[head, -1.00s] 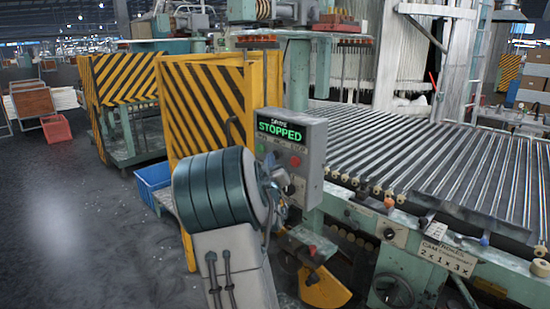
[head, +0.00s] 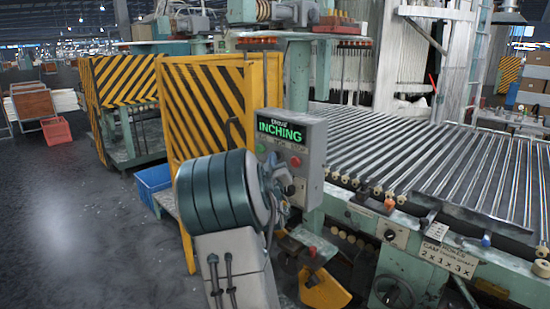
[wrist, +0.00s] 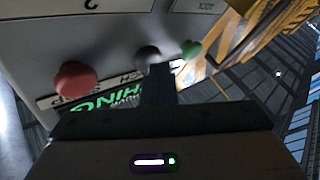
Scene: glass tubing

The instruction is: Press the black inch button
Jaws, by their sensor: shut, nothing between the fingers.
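The grey control box (head: 315,165) stands in front of the yellow guard. Its display (head: 279,131) reads INCHING in green letters. The red button (head: 295,161) shows on its face, and the green button (head: 260,148) shows at the left. In the wrist view the panel is upside down, with the red button (wrist: 75,80) left, the black button (wrist: 147,56) in the middle and the green button (wrist: 190,48) right. My gripper (wrist: 159,72) is shut and empty, its tips at the black button. They appear to touch it, partly covering it.
A yellow-and-black striped guard (head: 205,105) stands behind the box. A roller bed with glass tubes (head: 430,150) runs to the right. A blue crate (head: 152,183) sits low at the left. The grey floor (head: 75,220) is open at the left.

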